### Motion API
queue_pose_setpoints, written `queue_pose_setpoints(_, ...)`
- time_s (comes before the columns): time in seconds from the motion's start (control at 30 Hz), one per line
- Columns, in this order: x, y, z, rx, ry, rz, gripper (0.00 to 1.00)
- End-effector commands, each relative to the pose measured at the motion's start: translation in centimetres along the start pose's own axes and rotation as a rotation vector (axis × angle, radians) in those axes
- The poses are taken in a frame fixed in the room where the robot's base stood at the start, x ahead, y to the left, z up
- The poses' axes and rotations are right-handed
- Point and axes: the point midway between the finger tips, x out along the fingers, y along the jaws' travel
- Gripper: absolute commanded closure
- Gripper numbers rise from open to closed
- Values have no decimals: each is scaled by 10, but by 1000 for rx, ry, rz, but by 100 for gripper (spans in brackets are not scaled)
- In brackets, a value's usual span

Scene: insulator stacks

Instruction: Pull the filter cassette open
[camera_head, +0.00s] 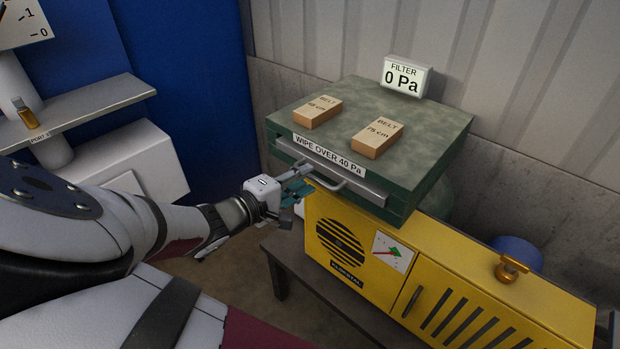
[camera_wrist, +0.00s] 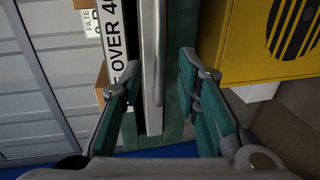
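The filter cassette (camera_head: 360,188) shows its grey front strip, with a "WIPE OVER 40 Pa" label (camera_head: 329,155), in the green housing (camera_head: 440,150). It looks closed. A thin metal handle (camera_head: 338,183) runs along its front; in the wrist view the handle (camera_wrist: 156,60) stands upright in the picture. My gripper (camera_head: 298,180) is at the left end of the handle. In the wrist view its two teal-padded fingers (camera_wrist: 160,75) are apart, one on each side of the handle. The fingers do not appear to be pressed on it.
Two belt boxes (camera_head: 318,112) (camera_head: 378,137) lie on the housing top. A display reading "FILTER 0 Pa" (camera_head: 405,77) stands behind. The yellow machine (camera_head: 450,285) with a gauge (camera_head: 393,252) is below the housing. A white shelf (camera_head: 90,108) is at the left.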

Motion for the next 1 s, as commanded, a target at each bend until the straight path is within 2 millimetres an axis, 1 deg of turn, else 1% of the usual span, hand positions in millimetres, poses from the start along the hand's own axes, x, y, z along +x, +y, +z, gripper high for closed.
queue_pose_setpoints(0.03,9,-2,-1,0,-1,1,70)
queue_pose_setpoints(0.2,24,-1,0,0,0,0,70)
queue_pose_setpoints(0.33,28,0,0,-1,0,0,70)
queue_pose_setpoints(0.57,28,1,0,0,0,0,70)
queue_pose_setpoints(0.6,28,1,0,0,0,0,75)
queue_pose_setpoints(0.63,28,1,0,0,0,0,82)
queue_pose_setpoints(0.67,28,1,0,0,0,0,88)
queue_pose_setpoints(0.7,28,0,0,0,0,0,97)
queue_pose_setpoints(0.73,28,0,0,0,0,0,100)
queue_pose_setpoints(1.0,27,0,0,0,1,-1,100)
